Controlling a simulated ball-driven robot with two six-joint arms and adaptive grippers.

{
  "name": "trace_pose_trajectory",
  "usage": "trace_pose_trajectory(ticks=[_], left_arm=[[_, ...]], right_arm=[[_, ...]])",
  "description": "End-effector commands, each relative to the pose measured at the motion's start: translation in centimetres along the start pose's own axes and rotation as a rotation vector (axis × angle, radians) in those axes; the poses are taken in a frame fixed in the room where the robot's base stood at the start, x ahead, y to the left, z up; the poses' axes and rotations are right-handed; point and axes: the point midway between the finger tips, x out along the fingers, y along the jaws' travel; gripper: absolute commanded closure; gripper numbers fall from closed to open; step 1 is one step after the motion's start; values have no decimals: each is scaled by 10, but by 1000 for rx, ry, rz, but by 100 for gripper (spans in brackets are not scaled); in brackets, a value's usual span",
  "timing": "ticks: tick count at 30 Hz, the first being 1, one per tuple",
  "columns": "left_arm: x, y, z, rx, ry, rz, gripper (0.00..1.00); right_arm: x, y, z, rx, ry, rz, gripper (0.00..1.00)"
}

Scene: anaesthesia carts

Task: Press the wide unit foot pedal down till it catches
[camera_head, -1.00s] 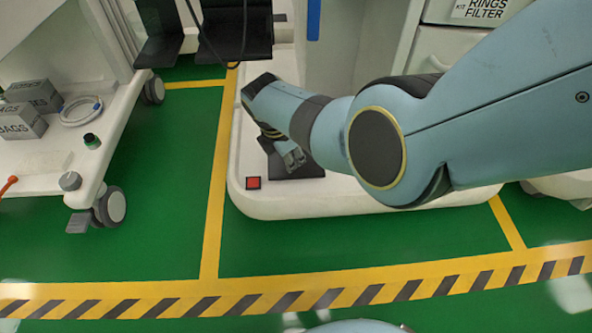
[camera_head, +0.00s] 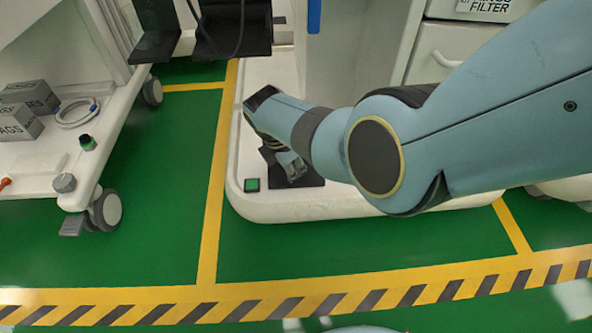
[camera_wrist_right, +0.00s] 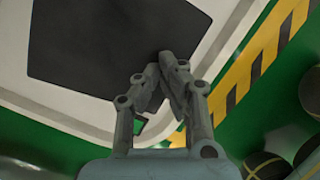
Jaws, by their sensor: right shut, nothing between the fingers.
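The wide unit foot pedal (camera_head: 310,180) is a dark flat plate on the white base of the wide unit (camera_head: 280,207). In the right wrist view the dark pedal (camera_wrist_right: 95,45) fills the upper left. My right gripper (camera_head: 295,172) is over the pedal with its fingers shut and empty, fingertips at or very close to its surface. The wrist view shows the shut fingertips (camera_wrist_right: 165,68) at the pedal's edge; contact is hard to tell. A small square indicator (camera_head: 251,185) beside the pedal is green. My left gripper is not in view.
Green floor with yellow lines (camera_head: 208,235) is open in front. A drawer (camera_head: 447,55) is behind my right arm.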

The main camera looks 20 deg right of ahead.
Motion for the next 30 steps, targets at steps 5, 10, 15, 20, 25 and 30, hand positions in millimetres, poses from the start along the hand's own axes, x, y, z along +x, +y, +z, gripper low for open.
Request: trace_pose_trajectory(ticks=[5, 10, 15, 20, 25, 30], left_arm=[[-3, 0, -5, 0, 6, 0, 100], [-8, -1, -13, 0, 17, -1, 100], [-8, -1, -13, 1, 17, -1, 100], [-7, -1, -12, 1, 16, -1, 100], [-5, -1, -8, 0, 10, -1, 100], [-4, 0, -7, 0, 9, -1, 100]], right_arm=[[-7, 3, -3, 1, 0, 5, 100], [-21, 3, -21, 1, 0, 6, 100], [-21, 2, -26, 1, -1, 4, 100], [-20, 2, -26, 1, -1, 3, 100], [-12, 1, -16, 3, -2, 2, 100], [-9, 2, 4, 2, 0, 5, 100]])
